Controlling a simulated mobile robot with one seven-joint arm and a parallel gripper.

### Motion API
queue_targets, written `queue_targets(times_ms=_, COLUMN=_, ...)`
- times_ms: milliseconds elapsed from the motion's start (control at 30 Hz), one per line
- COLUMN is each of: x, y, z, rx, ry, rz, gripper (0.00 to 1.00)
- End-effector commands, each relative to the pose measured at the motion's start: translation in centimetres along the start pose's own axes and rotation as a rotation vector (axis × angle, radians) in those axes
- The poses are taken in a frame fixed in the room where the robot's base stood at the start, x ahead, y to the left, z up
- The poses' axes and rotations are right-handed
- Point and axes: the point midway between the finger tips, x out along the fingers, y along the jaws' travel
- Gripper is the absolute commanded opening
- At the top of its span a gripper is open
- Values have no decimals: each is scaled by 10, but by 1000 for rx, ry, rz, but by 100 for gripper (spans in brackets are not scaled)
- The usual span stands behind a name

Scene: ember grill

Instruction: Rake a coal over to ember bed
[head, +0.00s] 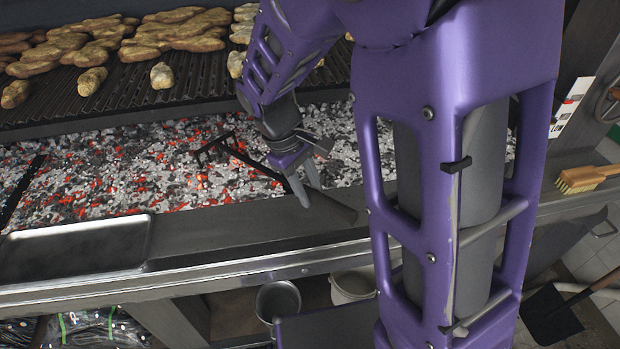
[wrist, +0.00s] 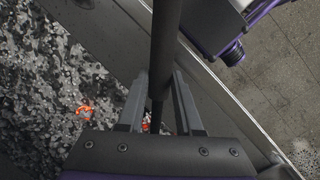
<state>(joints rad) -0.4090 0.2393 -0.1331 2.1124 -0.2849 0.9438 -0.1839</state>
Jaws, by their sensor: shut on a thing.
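My gripper (head: 306,190) is shut on the dark handle of a rake (head: 240,153), above the front ledge of the grill. The rake's head lies to the left, on or just over the coals; contact is unclear. In the wrist view the rake handle (wrist: 165,45) runs between the two fingers of my gripper (wrist: 160,100). The ember bed (head: 110,168) is a wide layer of grey and white coals with glowing orange patches, mostly left of the rake. Single glowing coals (wrist: 88,110) show at the left of the wrist view. My arm hides part of the bed's right side.
A dark grate (head: 120,105) with several browned food pieces lies behind the coals. A metal tray (head: 75,248) sits on the front ledge at left. A brush (head: 585,179) lies at the right. Buckets (head: 278,301) stand below the ledge.

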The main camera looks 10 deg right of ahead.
Motion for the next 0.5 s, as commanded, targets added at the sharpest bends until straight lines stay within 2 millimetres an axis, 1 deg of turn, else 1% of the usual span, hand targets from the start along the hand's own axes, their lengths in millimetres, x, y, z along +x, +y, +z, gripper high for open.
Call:
queue_targets(times_ms=33, x=10, y=-2, z=-3, rx=0, ry=1, rz=0, gripper=0)
queue_targets(times_ms=133, x=20, y=-4, z=-5, rx=0, ry=1, rz=0, gripper=0)
queue_targets(times_ms=167, x=15, y=0, z=1, rx=3, ry=2, rz=0, gripper=0)
queue_targets(times_ms=500, x=25, y=17, z=33, rx=2, ry=1, rz=0, gripper=0)
